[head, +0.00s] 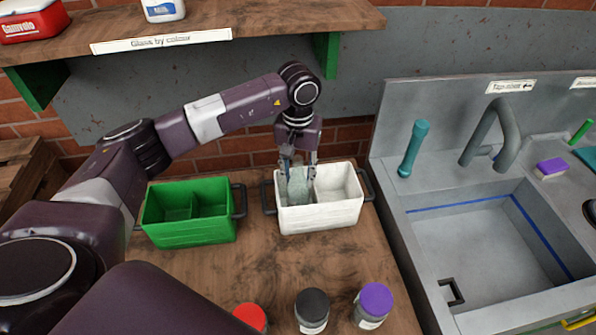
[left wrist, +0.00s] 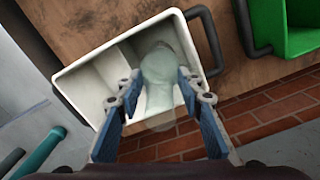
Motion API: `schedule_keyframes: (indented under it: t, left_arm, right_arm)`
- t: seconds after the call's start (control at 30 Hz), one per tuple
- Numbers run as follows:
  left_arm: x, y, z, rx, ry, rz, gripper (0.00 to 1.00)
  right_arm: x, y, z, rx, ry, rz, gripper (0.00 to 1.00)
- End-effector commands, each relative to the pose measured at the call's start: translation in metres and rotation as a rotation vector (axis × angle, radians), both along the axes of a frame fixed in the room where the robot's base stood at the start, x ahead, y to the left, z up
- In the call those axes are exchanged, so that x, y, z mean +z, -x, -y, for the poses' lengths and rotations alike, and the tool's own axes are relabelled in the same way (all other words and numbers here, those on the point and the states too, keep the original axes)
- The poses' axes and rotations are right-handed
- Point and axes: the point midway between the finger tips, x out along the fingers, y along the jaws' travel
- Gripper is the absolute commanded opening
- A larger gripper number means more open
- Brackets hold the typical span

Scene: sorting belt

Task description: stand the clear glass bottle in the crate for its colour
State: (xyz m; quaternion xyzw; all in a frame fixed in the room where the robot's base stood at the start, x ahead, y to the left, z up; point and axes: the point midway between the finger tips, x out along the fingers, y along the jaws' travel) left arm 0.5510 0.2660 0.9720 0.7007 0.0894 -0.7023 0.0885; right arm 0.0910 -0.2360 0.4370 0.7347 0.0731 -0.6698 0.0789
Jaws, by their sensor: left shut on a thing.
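The clear glass bottle (head: 298,187) is in the left compartment of the white crate (head: 320,218), between the fingers of my left gripper (head: 297,172). In the left wrist view the bottle (left wrist: 160,80) shows pale and see-through between the blue finger pads of the left gripper (left wrist: 158,112), with the white crate (left wrist: 75,78) around it. The left gripper is shut on the bottle. Whether the bottle's base touches the crate floor is hidden. The green crate (head: 190,235) stands to the left, its two compartments empty as far as I see. My right gripper is not in view.
Red-lidded (head: 250,316), black-lidded (head: 312,308) and purple-lidded (head: 374,303) jars stand at the table's front. A shelf (head: 270,22) labelled "Glass by colour" hangs above. A sink (head: 490,245) with a tap lies right. Bare wood (head: 250,268) lies before the crates.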

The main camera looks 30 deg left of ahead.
Motion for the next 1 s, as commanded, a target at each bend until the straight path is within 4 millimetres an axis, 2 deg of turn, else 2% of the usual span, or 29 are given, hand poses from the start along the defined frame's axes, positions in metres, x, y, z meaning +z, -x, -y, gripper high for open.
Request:
schedule_keyframes:
  t: [0.3, 0.33, 0.5, 0.87, 1.0]
  left_arm:
    - [-0.003, -0.001, 0.000, 0.000, 0.000, 0.003, 0.00]
    - [-0.003, -0.001, 0.000, 0.001, 0.000, 0.002, 0.35]
    - [-0.002, -0.001, 0.000, 0.001, -0.001, 0.002, 0.52]
    - [0.003, -0.001, 0.000, 0.001, 0.001, 0.001, 0.52]
    - [0.021, -0.002, 0.000, 0.002, 0.000, 0.007, 0.52]
  right_arm:
    - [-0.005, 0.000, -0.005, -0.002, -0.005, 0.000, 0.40]
    - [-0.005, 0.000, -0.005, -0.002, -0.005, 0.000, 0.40]
    - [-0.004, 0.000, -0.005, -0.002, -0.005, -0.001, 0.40]
    - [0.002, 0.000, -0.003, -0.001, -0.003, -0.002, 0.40]
    - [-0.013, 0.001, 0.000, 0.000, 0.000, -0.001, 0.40]
